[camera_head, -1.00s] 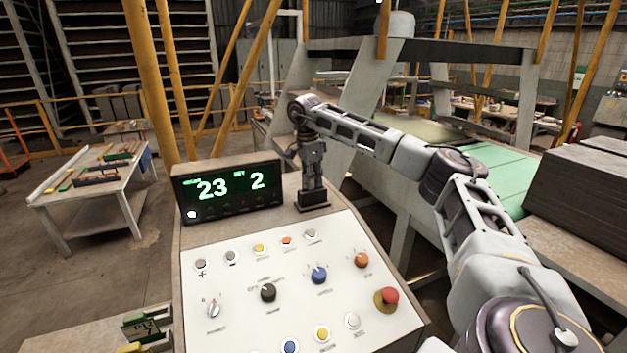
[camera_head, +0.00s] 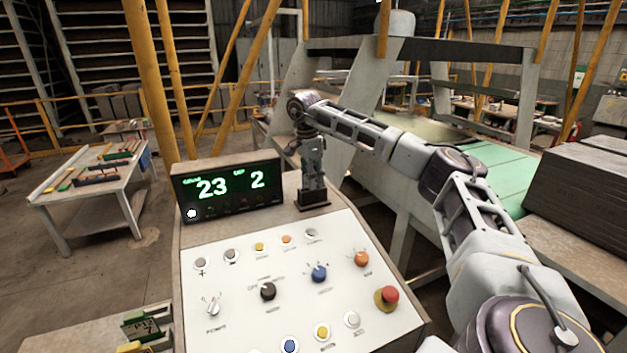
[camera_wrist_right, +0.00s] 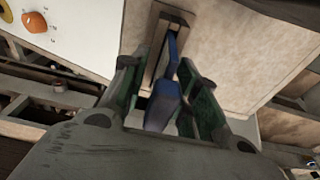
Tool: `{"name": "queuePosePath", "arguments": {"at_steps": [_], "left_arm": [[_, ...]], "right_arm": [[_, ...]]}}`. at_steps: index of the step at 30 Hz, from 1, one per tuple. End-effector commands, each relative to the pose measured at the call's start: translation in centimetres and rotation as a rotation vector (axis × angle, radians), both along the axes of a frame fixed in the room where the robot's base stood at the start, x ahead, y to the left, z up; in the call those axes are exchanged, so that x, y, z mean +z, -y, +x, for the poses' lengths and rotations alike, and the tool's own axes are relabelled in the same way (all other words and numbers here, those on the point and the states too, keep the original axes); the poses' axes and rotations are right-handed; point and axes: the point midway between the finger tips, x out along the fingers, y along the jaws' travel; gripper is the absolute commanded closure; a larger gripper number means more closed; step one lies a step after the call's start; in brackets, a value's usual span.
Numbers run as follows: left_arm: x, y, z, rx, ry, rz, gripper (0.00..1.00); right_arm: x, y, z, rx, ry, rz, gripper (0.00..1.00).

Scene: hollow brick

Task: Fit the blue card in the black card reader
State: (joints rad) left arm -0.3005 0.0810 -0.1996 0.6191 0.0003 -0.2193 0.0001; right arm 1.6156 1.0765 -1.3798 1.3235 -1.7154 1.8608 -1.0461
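The black card reader (camera_head: 313,200) stands on the top of the control console, right of the display. My right gripper (camera_head: 313,180) points down directly over it. In the right wrist view, the blue card (camera_wrist_right: 165,100) lies between the green-sided fingers of my right gripper (camera_wrist_right: 168,75), which are closed in around it. The card's far end reaches the reader's slot frame (camera_wrist_right: 172,14). How deep it sits in the slot is hidden. The card cannot be made out in the head view. My left gripper is not in view.
The display (camera_head: 228,193) stands close left of the reader. The console panel (camera_head: 290,290) with knobs and a red button (camera_head: 387,297) lies in front. A worktable (camera_head: 90,180) stands at left, and a stack of dark boards (camera_head: 580,195) at right.

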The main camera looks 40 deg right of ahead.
Motion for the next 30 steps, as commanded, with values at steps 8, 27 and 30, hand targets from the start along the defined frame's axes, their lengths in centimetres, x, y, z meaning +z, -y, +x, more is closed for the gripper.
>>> {"name": "queuePosePath", "arguments": {"at_steps": [8,27,30], "left_arm": [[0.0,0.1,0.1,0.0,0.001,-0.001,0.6],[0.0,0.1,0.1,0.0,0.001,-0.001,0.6],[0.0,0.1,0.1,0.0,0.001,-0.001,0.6]], "right_arm": [[3.3,-0.4,0.2,0.0,0.004,0.001,0.7],[9.8,-1.2,0.4,0.002,0.002,0.0,0.7],[10.3,-1.2,0.4,0.001,0.002,0.0,0.7]]}}
